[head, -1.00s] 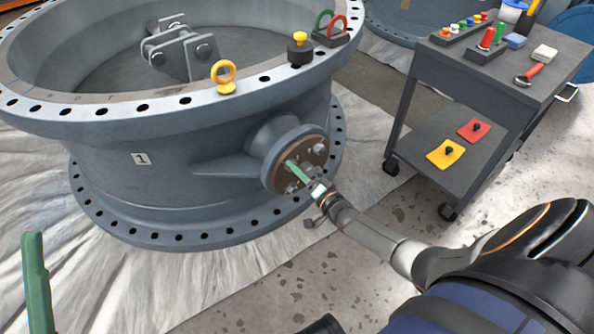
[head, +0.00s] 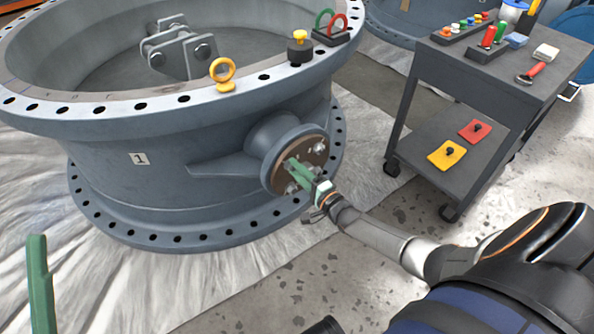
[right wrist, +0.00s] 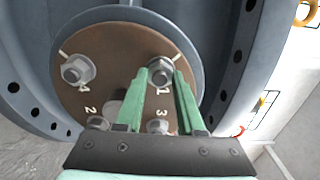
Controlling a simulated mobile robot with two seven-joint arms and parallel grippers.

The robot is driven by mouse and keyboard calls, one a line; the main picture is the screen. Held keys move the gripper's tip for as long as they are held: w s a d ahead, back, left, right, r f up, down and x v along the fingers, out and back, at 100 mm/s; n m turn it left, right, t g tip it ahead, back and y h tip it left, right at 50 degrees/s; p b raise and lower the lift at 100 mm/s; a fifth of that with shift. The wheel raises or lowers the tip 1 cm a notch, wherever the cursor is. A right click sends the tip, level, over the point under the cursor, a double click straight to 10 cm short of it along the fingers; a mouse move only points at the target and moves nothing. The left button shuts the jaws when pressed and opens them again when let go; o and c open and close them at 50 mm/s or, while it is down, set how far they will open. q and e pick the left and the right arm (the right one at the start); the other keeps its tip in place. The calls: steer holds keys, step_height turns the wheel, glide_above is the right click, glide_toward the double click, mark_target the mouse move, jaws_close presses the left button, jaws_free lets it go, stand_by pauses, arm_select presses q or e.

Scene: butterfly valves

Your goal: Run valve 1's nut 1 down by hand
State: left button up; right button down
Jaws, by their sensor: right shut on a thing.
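Valve 1 (head: 140,159) is a large grey flanged body with a "1" label. On its side boss is a round brown plate (right wrist: 95,98) with numbered nuts. Nut 1 (right wrist: 161,72) is a grey hex nut on a stud, at the plate's upper right in the right wrist view. My right gripper (right wrist: 161,75) has its green fingertips on either side of nut 1, shut on it. In the head view, the right gripper (head: 293,166) reaches the plate from the lower right. A green finger of my left gripper (head: 39,285) shows at the lower left; its opening cannot be told.
Nut 4 (right wrist: 75,70), nut 2 (right wrist: 97,123) and nut 3 (right wrist: 158,127) are close by on the plate, the lower two partly hidden. A dark cart (head: 490,75) with tools stands at the right. A yellow eyebolt (head: 223,74) rises from the valve's top flange.

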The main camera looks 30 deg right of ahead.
stand_by(0.3)
steer(key=c, duration=0.5)
jaws_free()
steer(key=s+p, duration=0.1)
steer(key=s, duration=0.3)
steer(key=s+p, duration=0.2)
steer(key=s, duration=0.2)
steer(key=s+d+p, duration=0.1)
steer(key=s, duration=0.3)
steer(key=shift+s, duration=0.25)
